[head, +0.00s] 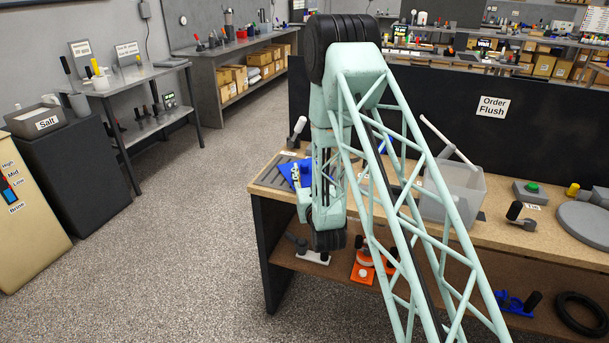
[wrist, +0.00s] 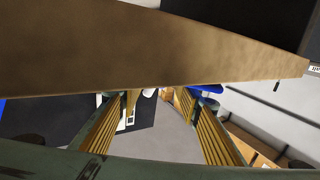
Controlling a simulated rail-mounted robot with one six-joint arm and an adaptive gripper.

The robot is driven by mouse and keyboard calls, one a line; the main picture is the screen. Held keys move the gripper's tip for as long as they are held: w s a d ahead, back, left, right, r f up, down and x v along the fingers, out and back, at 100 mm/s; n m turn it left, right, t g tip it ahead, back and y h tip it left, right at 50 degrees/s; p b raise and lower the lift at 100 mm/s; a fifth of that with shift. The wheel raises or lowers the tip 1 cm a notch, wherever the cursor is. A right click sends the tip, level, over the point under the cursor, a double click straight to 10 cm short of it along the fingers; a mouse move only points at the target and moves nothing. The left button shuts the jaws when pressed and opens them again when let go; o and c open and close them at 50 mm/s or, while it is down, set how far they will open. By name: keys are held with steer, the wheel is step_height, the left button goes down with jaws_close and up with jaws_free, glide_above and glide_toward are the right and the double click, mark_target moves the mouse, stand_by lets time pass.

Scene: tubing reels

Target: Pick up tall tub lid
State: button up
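I cannot single out the tall tub lid in either view. In the head view a translucent grey tub (head: 455,190) stands on the wooden bench (head: 515,235), with a white rod leaning across its top. A grey round disc (head: 588,222) lies at the bench's right end; I cannot tell if it is a lid. My gripper (wrist: 155,107) shows in the wrist view with its two ridged yellow fingers well apart and nothing clearly between them. In the head view my arm hangs at the bench's left end and its fingers cannot be made out.
A brown board-like surface (wrist: 150,45) fills the upper wrist view, close to the fingers. A blue object (head: 289,172) lies by my arm. A shelf under the bench holds an orange piece (head: 364,268) and a black ring (head: 582,314). The floor (head: 190,250) left of the bench is clear.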

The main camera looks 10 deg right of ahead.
mark_target(305, 167)
steer(key=shift+w+d+r, duration=0.1)
steer(key=shift+w+r, duration=0.05)
steer(key=shift+w, duration=1.5)
steer(key=c, duration=1)
